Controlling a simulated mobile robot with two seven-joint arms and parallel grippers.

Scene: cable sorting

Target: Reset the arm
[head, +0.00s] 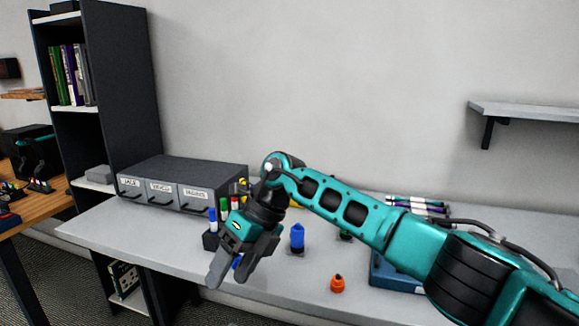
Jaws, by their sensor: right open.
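My right arm comes in from the right and reaches across the table. Its gripper (229,275) is open, with its two grey fingers pointing down and apart near the front of the table. I see nothing clearly held between the fingers. A small blue object shows right by the fingers, and I cannot tell whether they touch it. The arm hides part of the table behind it. My left gripper is not in view.
A drawer unit (215,172) with labels stands at the table's back left. A marker holder (210,241), a blue connector (297,237) and an orange piece (337,284) stand near the arm. A blue box (384,271) is partly behind it. The table's front left (130,230) is clear.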

